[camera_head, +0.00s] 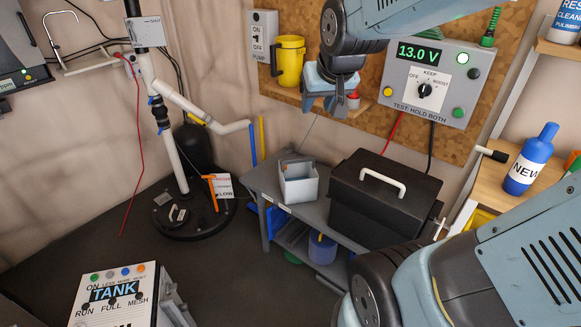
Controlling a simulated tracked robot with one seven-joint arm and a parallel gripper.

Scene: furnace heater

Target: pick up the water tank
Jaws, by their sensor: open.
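My gripper (329,108) hangs in the upper middle, pointing down, with its jaws open and apparently nothing between them. It is in front of the cork wall board and above the grey bench. No object is plainly marked as the water tank. A small light-grey open-topped box (299,186) stands upright on the bench's left end, below and left of my gripper and apart from it. A white panel labelled TANK (116,293), with coloured buttons, stands at the bottom left. I cannot tell whether either is the water tank.
A black case (385,205) with a pale handle sits on the grey bench (262,181) beside the box. A blue bottle labelled NEW (531,160) stands on the right shelf. A yellow jug (290,62) is at the wall. Pipes rise from a black round base (190,222). Dark floor at left is clear.

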